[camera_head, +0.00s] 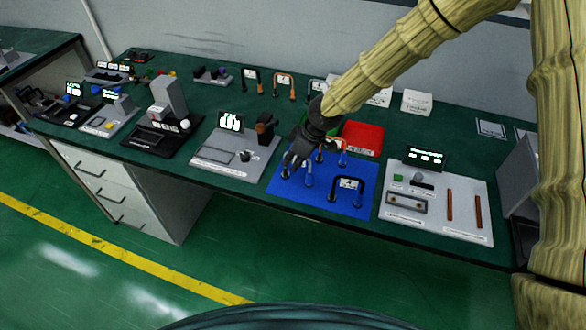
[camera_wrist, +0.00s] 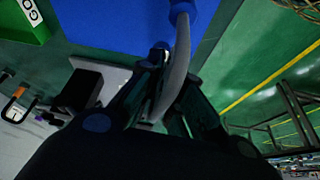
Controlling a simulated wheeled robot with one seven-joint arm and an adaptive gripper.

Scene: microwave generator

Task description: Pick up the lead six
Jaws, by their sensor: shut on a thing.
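My gripper (camera_head: 294,160) is over the left part of the blue mat (camera_head: 285,198). In the wrist view its dark fingers (camera_wrist: 165,115) are closed around a grey curved lead (camera_wrist: 181,62) with a blue end. The held lead is at or just above the mat; I cannot tell whether it touches. Its number is not readable. A dark U-shaped lead with blue ends and a white label (camera_head: 348,184) stands on the mat to the right. Other leads stand behind, partly hidden by my gripper. Their numbers are too small to read.
A red tray (camera_head: 362,138) and a green tray partly hidden by my arm stand behind the mat. A grey panel with two brown rods (camera_head: 463,209) is at right. A grey device board (camera_head: 236,151) is at left. More leads (camera_head: 284,86) stand along the back.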

